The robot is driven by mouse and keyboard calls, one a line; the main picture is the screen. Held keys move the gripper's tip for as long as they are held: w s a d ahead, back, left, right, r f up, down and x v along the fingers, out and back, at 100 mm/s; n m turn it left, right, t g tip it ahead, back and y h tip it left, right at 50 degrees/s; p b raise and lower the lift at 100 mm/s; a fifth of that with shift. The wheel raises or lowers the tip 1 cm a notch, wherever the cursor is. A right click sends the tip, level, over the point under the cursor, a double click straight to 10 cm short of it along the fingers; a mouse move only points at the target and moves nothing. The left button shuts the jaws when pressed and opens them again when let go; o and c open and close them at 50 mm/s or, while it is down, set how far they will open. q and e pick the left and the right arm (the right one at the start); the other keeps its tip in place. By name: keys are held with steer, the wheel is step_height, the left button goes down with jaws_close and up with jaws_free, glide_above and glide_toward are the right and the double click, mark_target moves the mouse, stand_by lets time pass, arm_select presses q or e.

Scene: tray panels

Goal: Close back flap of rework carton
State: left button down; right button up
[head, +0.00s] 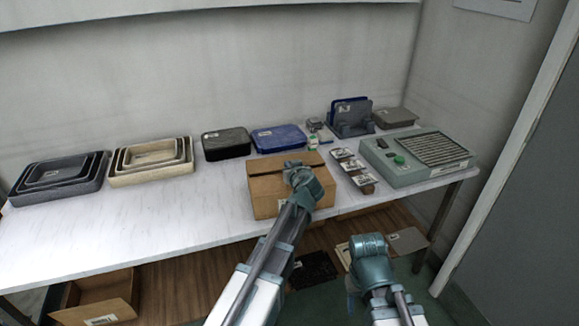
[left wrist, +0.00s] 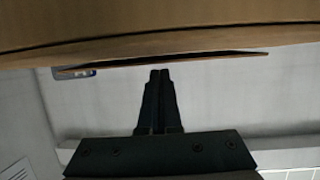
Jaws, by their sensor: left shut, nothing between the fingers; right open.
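The brown rework carton (head: 268,201) sits near the front edge of the white table. A dark line runs across its top near the back edge. My left gripper (head: 294,164) is over the carton's top and hides part of it. In the left wrist view its fingers (left wrist: 160,74) are shut and empty, with their tips close to a thin brown flap edge (left wrist: 205,58). A dark narrow gap shows along that flap; whether the fingers touch it I cannot tell. The carton's brown surface (left wrist: 150,25) fills the top of that view. My right gripper (head: 368,240) is open, in front of the table, away from the carton.
Behind the carton are a black tray (head: 226,143) and a blue tray (head: 279,138). Small packs (head: 352,166) and a grey-green device (head: 415,176) stand to its right. Nested trays (head: 152,178) are at the left. The table between them and the carton is clear.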

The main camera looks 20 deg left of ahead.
stand_by(0.3)
arm_select(q)
steer(key=shift+s+d+f+b, duration=0.1)
steer(key=shift+s+f+b, duration=0.1)
steer(key=shift+f+b, duration=1.05)
steer(key=shift+s+r, duration=0.15)
steer(key=shift+s, duration=0.05)
steer(key=shift+r, duration=0.1)
steer(key=shift+w+r+p, duration=0.25)
steer(key=shift+r+p, duration=0.25)
steer(key=shift+p, duration=0.4)
steer(key=shift+r, duration=0.1)
